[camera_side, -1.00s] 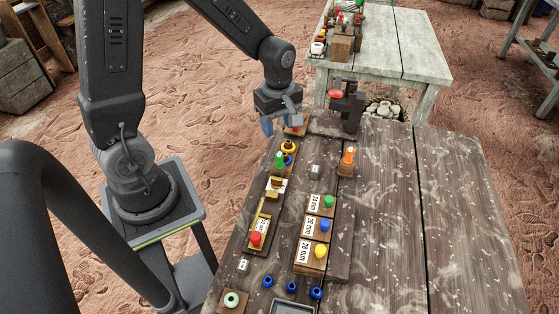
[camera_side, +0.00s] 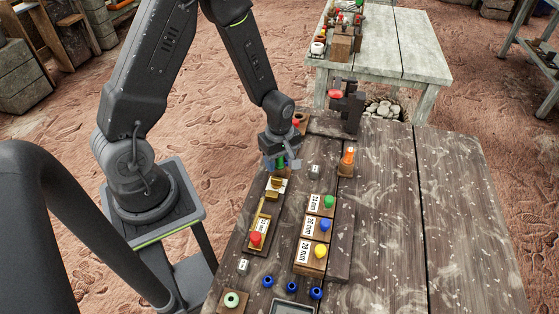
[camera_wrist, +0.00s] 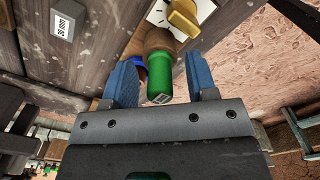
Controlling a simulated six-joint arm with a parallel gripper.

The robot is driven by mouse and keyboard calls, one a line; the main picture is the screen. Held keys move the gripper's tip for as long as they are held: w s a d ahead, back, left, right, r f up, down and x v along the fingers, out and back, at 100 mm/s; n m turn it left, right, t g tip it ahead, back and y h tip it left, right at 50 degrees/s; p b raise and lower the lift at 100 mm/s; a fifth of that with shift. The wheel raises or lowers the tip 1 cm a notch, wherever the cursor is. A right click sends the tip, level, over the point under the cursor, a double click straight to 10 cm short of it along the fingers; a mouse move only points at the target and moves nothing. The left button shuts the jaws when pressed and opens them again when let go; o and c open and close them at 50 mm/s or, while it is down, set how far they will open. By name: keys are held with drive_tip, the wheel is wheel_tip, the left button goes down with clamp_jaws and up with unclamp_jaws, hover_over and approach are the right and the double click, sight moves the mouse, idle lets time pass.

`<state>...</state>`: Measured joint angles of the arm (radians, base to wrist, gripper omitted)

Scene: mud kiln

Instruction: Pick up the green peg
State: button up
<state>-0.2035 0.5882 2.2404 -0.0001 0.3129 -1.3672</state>
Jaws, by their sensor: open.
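The green peg (camera_wrist: 160,76) stands between the two blue fingers of my gripper (camera_wrist: 162,84) in the wrist view. The fingers are open, with a gap on each side of the peg. In the side view the peg (camera_side: 281,163) is partly hidden by my gripper (camera_side: 280,163), which is low over the left edge of the table. A blue ring (camera_wrist: 136,62) shows just beside the peg in the wrist view. Another green knob (camera_side: 328,201) stands on a labelled block farther right.
Blocks with a blue knob (camera_side: 323,225) and a yellow knob (camera_side: 321,250) stand to the lower right. An orange peg (camera_side: 348,155) stands on a block to the right. A red knob (camera_side: 255,238) is nearer the front. The table's right side is clear.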

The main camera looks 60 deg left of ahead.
drive_tip(key=shift+c, duration=0.3)
drive_tip(key=c, duration=0.9)
drive_tip(key=shift+o, duration=0.2)
drive_tip(key=shift+r, duration=0.45)
drive_tip(key=r, duration=0.3)
drive_tip(key=shift+s+a+r, duration=0.1)
drive_tip(key=shift+a+r, duration=0.1)
drive_tip(key=shift+r, duration=0.1)
drive_tip(key=s+a+r, duration=0.6)
drive_tip(key=a, duration=0.3)
drive_tip(key=shift+s+a+r, duration=0.15)
drive_tip(key=shift+s+r, duration=0.05)
drive_tip(key=shift+s, duration=0.05)
